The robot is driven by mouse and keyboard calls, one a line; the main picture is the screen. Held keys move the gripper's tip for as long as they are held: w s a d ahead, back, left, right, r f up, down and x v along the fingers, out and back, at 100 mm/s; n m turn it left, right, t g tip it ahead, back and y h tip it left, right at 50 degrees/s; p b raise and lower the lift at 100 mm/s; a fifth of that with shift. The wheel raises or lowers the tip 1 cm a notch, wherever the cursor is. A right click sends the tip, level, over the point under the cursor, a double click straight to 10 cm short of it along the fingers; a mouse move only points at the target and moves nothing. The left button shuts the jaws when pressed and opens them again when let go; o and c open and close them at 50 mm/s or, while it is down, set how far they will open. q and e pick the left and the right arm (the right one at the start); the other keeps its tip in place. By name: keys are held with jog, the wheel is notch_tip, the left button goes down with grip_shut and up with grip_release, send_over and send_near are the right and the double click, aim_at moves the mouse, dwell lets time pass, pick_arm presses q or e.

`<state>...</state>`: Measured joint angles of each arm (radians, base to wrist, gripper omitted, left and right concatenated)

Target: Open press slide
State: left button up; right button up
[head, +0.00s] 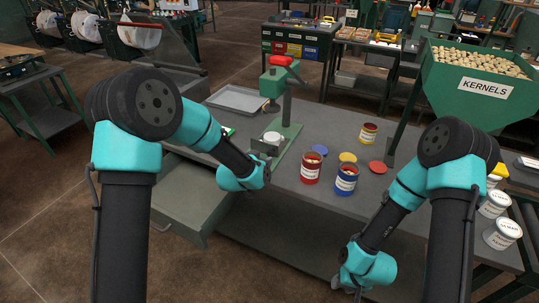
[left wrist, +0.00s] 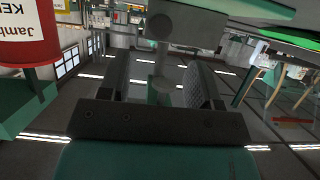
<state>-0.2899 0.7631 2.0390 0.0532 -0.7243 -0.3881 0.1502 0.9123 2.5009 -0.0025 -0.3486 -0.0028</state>
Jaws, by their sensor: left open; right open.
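The green press (head: 286,108) stands on the grey bench, with a red handle (head: 281,60) on top. A white round piece (head: 272,136) sits low at its front, above a small grey plate, perhaps the slide. My left gripper's fingers are hard to make out in the head view, just in front of the press base. My right gripper (head: 350,287) is open, low in front of the bench, away from the press.
A grey tray (head: 238,98) lies behind left. An open drawer (head: 190,200) juts out below. A kernel hopper (head: 475,85) stands right.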

aim_at(270, 154)
pick_arm(q)
jog(key=x, duration=0.8)
jog(key=shift+w, duration=0.1)
jog(key=shift+r, duration=0.1)
jog(key=shift+c, duration=0.3)
grip_shut()
